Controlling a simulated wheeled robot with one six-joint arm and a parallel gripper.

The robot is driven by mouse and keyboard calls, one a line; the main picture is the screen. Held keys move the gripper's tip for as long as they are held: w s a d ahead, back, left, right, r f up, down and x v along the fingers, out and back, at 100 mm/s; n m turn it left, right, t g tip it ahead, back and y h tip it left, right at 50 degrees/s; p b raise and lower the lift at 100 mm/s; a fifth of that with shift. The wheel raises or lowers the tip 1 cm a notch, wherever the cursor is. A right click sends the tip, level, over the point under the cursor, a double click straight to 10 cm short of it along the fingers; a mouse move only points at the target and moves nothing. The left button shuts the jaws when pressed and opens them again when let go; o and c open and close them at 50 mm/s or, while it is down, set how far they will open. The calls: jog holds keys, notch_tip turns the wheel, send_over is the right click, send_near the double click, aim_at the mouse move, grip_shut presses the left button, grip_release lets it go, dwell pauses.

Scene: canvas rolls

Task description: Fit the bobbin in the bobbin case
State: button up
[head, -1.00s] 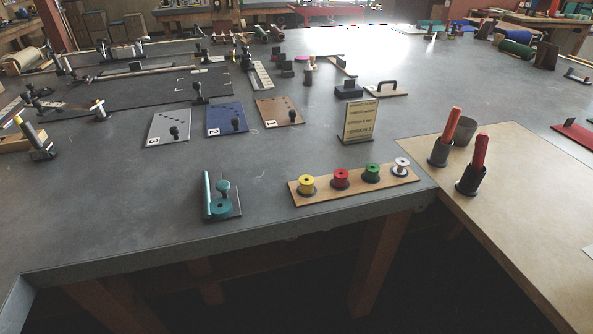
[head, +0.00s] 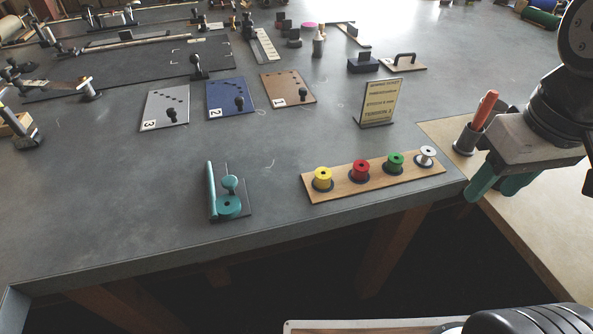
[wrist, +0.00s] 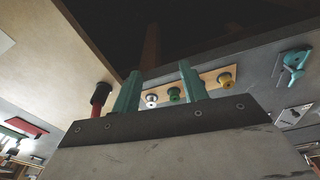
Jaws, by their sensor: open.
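Bobbins stand in a row on a wooden strip (head: 340,190) near the table's front edge: yellow (head: 323,178), red (head: 360,171), green (head: 395,163) and white (head: 426,156). The teal bobbin case (head: 229,205) sits on a dark base left of the strip, with a teal post and knob beside it. My gripper (head: 502,188) hangs at the right, apart from the bobbins, with its teal fingers open and empty. In the wrist view the white (wrist: 152,100), green (wrist: 174,96) and yellow (wrist: 225,78) bobbins show beyond the fingers (wrist: 158,85); the red one is hidden there.
A sign (head: 380,102) stands behind the strip. An orange-handled tool in a dark cup (head: 468,138) stands close to my gripper on the tan side table (head: 520,220). Numbered plates (head: 231,98) lie farther back. The grey tabletop between case and strip is clear.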

jog(key=w+a+f+n, duration=0.1)
jog(key=w+a+n, duration=0.4)
jog(key=w+n, duration=0.4)
jog(key=n+g, duration=0.1)
jog(key=n, duration=2.1)
send_over(323, 172)
notch_tip(323, 172, down, 9)
jog(key=f, duration=0.8)
jog(key=shift+s, duration=0.2)
jog(key=c, duration=0.8)
jog(key=shift+o, duration=0.2)
